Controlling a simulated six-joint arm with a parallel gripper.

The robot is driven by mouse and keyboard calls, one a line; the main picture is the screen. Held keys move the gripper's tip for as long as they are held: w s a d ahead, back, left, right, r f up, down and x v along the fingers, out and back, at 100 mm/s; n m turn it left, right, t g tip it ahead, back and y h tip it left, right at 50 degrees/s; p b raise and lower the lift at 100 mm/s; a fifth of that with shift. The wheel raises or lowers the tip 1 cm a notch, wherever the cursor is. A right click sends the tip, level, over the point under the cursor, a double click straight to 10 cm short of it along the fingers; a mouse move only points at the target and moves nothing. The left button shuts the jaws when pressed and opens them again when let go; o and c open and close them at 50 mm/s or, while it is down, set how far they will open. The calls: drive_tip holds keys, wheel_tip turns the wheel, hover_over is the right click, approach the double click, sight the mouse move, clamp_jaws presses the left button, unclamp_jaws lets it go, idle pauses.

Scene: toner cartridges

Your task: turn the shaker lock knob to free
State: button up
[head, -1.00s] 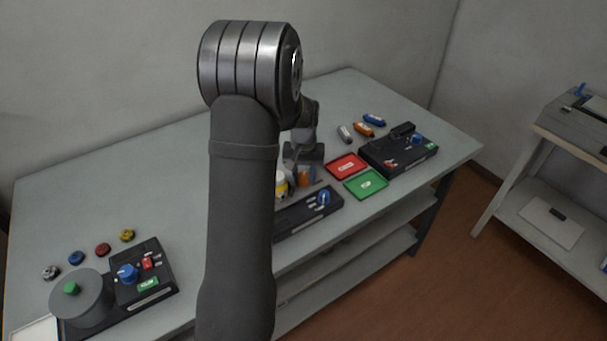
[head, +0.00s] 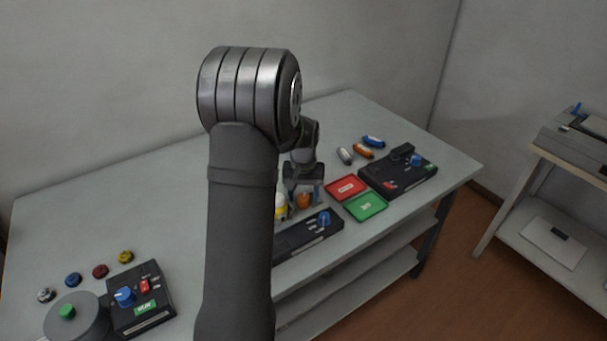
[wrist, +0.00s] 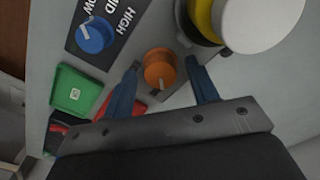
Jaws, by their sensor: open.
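An orange knob (wrist: 160,66) with a white pointer line stands on a grey base plate; in the wrist view the line points down the picture. My gripper (wrist: 162,62) is open, its two blue fingers on either side of the orange knob, with gaps visible between knob and fingers. In the head view my gripper (head: 304,194) is at the orange knob (head: 304,201). A white-and-yellow cylinder (wrist: 262,22) stands right beside the knob. I cannot read any lock or free marking near the knob.
A blue knob (wrist: 95,35) on a black panel marked HIGH and MID lies close by. Green (head: 366,206) and red (head: 345,187) trays and a black unit (head: 400,175) are to the right.

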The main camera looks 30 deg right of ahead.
sight(303, 198)
wheel_tip(303, 198, up, 17)
drive_tip(key=shift+f, duration=0.2)
drive_tip(key=shift+f, duration=0.1)
idle(0.5)
wheel_tip(303, 198, down, 17)
drive_tip(key=shift+f, duration=0.15)
idle(0.4)
